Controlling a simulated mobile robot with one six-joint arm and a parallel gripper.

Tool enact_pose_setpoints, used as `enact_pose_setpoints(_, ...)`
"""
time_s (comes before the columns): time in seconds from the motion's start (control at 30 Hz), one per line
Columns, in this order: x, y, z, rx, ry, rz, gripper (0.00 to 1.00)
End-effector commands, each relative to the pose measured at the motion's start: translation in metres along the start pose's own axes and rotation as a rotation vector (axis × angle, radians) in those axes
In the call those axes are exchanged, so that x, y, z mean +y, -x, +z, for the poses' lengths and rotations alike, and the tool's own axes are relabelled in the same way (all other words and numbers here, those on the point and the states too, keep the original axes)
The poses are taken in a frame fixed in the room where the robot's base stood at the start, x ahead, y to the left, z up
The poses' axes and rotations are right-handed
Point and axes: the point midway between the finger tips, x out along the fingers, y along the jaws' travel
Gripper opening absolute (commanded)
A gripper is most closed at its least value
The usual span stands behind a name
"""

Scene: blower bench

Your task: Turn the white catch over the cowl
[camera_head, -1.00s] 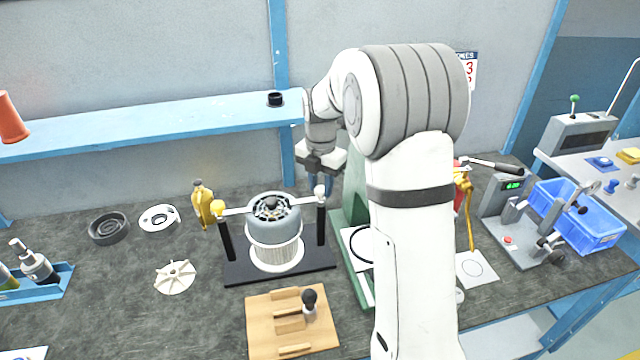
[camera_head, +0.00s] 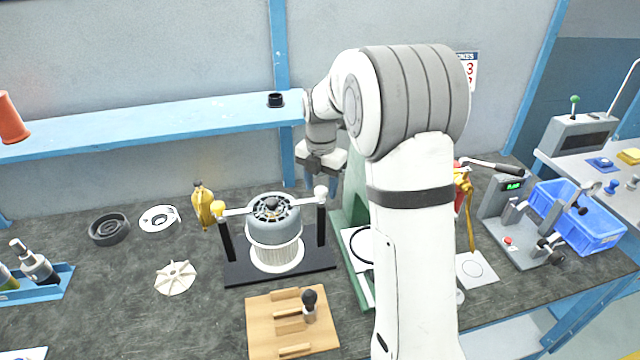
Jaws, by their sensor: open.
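The grey, finned cowl (camera_head: 273,222) sits upright on a white ribbed body in a black stand (camera_head: 240,272) with two posts. The white catch (camera_head: 321,191) is on top of the right post. Its pale arm seems to point left toward the cowl's rim; whether it lies over the rim is too small to tell. A second catch, yellow-ended (camera_head: 222,209), tops the left post. My gripper (camera_head: 322,182) points down just above and behind the white catch, apart from it as far as I can see. It is open and empty; the fingers are partly hidden.
A green press frame (camera_head: 350,215) stands close to the right of the stand. A wooden block with a dark-knobbed tool (camera_head: 262,320) lies in front. A blue shelf (camera_head: 150,120) runs behind.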

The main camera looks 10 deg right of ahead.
Motion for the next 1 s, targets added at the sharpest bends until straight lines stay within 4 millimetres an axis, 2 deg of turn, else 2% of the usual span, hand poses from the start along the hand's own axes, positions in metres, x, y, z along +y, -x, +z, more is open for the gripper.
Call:
enact_pose_setpoints(0.17, 0.000, 0.012, 0.001, -0.002, 0.000, 0.002, 0.51)
enact_pose_setpoints(0.4, 0.001, 0.053, 0.001, -0.003, 0.000, 0.003, 0.51)
enact_pose_setpoints(0.6, 0.001, 0.075, 0.000, -0.002, 0.000, 0.001, 0.51)
enact_pose_setpoints(1.0, -0.001, 0.079, -0.001, -0.001, -0.008, 0.001, 0.51)
